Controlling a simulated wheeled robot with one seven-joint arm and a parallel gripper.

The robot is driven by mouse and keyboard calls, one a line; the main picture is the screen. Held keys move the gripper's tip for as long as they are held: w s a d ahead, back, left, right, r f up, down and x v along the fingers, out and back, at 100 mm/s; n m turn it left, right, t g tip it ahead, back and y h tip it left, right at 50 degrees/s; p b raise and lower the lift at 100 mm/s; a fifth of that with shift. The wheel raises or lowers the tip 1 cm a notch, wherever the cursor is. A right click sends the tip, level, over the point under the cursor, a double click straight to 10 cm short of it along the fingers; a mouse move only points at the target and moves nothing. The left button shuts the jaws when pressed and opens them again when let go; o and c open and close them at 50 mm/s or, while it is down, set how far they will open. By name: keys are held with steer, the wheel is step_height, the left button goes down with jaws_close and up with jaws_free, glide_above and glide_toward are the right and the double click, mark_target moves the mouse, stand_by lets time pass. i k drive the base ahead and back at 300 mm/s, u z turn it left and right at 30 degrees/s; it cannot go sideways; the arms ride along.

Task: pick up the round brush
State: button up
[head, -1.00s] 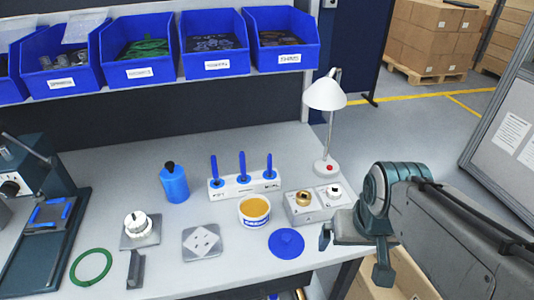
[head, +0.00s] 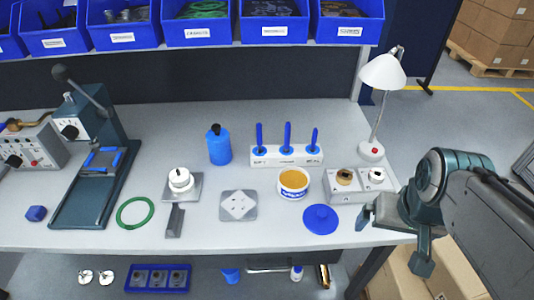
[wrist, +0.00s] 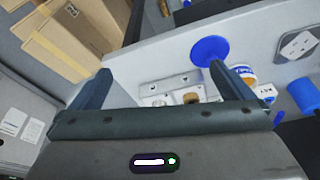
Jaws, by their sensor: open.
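Three blue handles stand upright in a white labelled holder (head: 272,160) at the back middle of the bench: a left handle (head: 259,136), a middle handle (head: 287,135) and a right handle (head: 315,137). They look like brush handles. Their lower ends are hidden in the holder and the labels are too small to read, so I cannot tell which is the round brush. My gripper (head: 392,240) is open and empty at the bench's front right corner, well right of and nearer than the holder. In the wrist view my gripper (wrist: 160,72) has nothing between its fingers.
A tub of yellow paste (head: 293,183), a blue round lid (head: 320,219) and a box with two fittings (head: 343,187) lie between my gripper and the holder. A white lamp (head: 383,75) stands behind right. A blue bottle (head: 219,147) stands left of the holder.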

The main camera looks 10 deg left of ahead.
mark_target(288, 126)
steer(key=k, duration=0.65)
steer(key=u, duration=0.65)
steer(key=i, duration=1.05)
steer(key=z, duration=0.1)
